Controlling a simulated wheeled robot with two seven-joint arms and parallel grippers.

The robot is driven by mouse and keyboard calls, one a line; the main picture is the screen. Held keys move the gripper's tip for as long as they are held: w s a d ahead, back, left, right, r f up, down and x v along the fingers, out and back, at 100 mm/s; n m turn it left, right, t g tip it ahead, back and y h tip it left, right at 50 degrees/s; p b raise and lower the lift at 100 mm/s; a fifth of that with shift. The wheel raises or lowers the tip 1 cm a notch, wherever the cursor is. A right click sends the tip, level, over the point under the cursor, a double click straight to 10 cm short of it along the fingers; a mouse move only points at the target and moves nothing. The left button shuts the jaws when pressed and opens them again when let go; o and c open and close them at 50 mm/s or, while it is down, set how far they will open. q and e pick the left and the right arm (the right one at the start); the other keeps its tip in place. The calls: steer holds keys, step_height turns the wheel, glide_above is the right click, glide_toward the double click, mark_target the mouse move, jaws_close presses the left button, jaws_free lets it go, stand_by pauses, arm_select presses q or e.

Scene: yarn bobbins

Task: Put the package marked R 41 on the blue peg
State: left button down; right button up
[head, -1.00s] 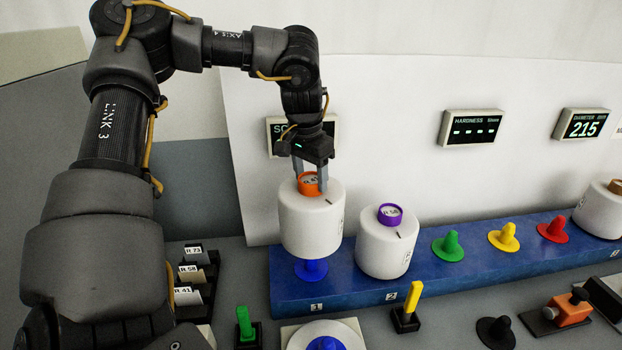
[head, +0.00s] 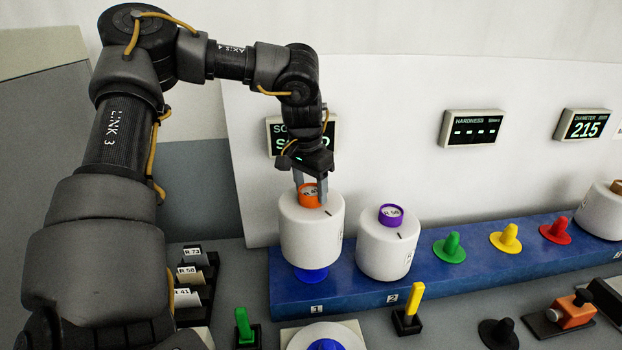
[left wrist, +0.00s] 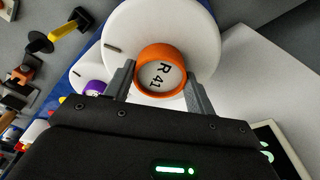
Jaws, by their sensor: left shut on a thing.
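The white package with an orange core, marked R 41 in the left wrist view (left wrist: 160,76), is upright in my left gripper (head: 311,190). It also shows in the head view (head: 311,235). The gripper's fingers are shut on the orange core from both sides. The package is over the blue peg (head: 311,275) at position 1 on the blue rail (head: 400,290). The flared blue base shows just below the package; the peg's upper part is hidden. I cannot tell whether the package rests on the base. My right gripper is not in view.
A white package with a purple core (head: 388,245) stands close on the right at position 2. Green (head: 449,248), yellow (head: 506,238) and red (head: 556,230) pegs stand bare farther right. A white disc (head: 350,338) with a blue top lies in front; displays hang behind.

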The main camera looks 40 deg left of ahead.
arm_select(q)
steer(key=shift+r, duration=0.25)
steer(key=shift+f+p, duration=0.25)
steer(key=shift+p, duration=0.05)
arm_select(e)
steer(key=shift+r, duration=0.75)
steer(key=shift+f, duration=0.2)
